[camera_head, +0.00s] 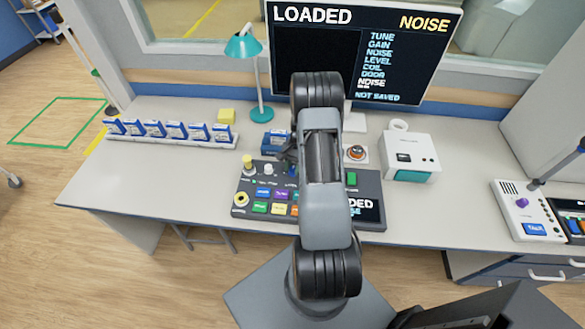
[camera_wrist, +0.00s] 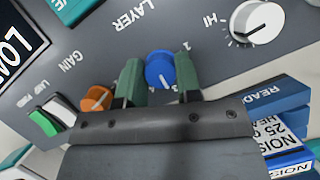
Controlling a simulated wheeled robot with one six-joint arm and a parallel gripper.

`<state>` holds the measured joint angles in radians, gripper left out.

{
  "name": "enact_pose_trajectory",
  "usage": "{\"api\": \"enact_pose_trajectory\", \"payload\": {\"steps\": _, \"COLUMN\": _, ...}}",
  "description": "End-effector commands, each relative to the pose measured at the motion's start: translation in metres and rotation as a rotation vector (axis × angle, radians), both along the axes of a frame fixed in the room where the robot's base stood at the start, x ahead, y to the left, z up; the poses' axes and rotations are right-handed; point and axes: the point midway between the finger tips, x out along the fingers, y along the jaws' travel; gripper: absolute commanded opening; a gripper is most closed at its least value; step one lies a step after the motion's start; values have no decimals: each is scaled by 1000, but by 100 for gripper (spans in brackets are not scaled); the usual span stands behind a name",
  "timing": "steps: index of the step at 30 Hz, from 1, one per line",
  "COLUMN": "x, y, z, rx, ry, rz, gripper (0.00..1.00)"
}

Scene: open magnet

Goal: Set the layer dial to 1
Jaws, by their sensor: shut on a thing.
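The blue layer dial (camera_wrist: 159,70) sits on the grey panel beside the upside-down word LAYER in the wrist view. A figure that looks like 1 is at its upper right; other marks around it are partly hidden. A white pointer line on the dial runs toward the bottom of the picture. My gripper (camera_wrist: 160,82) has its green fingers on either side of the dial, shut on it. In the head view my arm hides most of the gripper, and a bit of blue dial (camera_head: 293,170) shows on the control panel (camera_head: 240,184).
An orange gain knob (camera_wrist: 96,99) is close to one finger, and a white HI knob (camera_wrist: 258,22) is farther off. Blue boxes (camera_wrist: 280,105) lie beside the panel. The monitor (camera_head: 315,60) reads LOADED, NOISE and NOT SAVED. A teal lamp (camera_head: 245,48) stands behind.

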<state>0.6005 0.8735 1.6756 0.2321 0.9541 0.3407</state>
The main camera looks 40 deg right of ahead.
Motion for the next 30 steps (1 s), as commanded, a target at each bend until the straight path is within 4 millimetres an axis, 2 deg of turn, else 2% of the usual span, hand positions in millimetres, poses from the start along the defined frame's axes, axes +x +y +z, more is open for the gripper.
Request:
{"api": "enact_pose_trajectory", "payload": {"steps": 14, "x": 2, "y": -1, "z": -1, "rx": -6, "ry": -5, "rz": 140, "gripper": 8}}
{"api": "enact_pose_trajectory", "payload": {"steps": 30, "x": 4, "y": 0, "z": -1, "rx": -7, "ry": -5, "rz": 634, "gripper": 8}}
